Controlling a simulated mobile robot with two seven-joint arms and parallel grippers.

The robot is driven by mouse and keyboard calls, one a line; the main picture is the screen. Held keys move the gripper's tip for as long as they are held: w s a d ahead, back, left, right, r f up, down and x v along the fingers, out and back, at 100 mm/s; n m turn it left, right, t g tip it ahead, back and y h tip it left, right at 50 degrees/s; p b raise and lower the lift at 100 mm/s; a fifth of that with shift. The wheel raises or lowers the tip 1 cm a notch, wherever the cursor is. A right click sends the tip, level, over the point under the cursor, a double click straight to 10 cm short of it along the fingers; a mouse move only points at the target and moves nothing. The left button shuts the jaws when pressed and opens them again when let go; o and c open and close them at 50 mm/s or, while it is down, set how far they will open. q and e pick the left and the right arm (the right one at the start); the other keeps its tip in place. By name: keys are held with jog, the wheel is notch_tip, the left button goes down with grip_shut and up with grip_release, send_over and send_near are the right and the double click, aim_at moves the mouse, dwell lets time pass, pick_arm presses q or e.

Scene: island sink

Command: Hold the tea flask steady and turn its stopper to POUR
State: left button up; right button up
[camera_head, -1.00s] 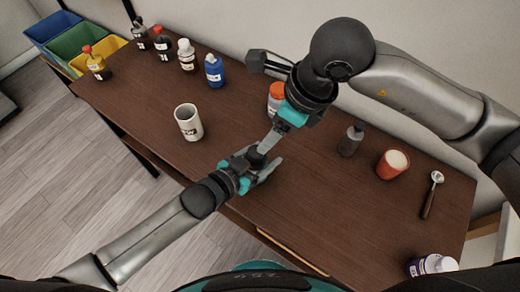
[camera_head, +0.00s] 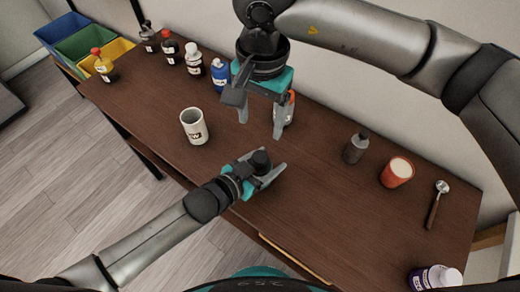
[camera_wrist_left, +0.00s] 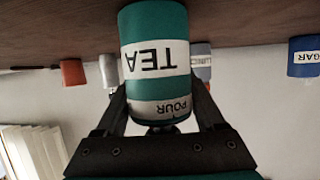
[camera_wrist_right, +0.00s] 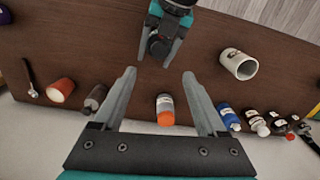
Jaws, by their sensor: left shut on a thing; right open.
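The tea flask (camera_wrist_left: 155,25) is a teal cylinder with a white TEA label and a paler band reading POUR, both upside down in the left wrist view. My left gripper (camera_wrist_left: 159,100) is shut around it. In the head view my left gripper (camera_head: 266,172) holds it near the table's front edge, and its dark stopper (camera_head: 260,158) shows on top. Which way the stopper is turned I cannot tell. My right gripper (camera_head: 260,128) is open and empty, apart from the stopper. The right wrist view shows its two spread fingers (camera_wrist_right: 159,78) and the dark stopper (camera_wrist_right: 158,45) beyond them.
A white mug (camera_head: 194,127) stands left of the flask. An orange-capped bottle (camera_wrist_right: 165,112) is behind the right gripper. A grey bottle (camera_head: 356,147), red cup (camera_head: 397,172), spoon (camera_head: 437,205) and purple bottle (camera_head: 433,278) are at right. Several bottles line the back left.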

aim_at(260, 156)
jog(key=shift+n, duration=0.5)
notch_tip(260, 156, down, 12)
jog(key=shift+r, duration=0.1)
grip_shut()
dwell(0.6)
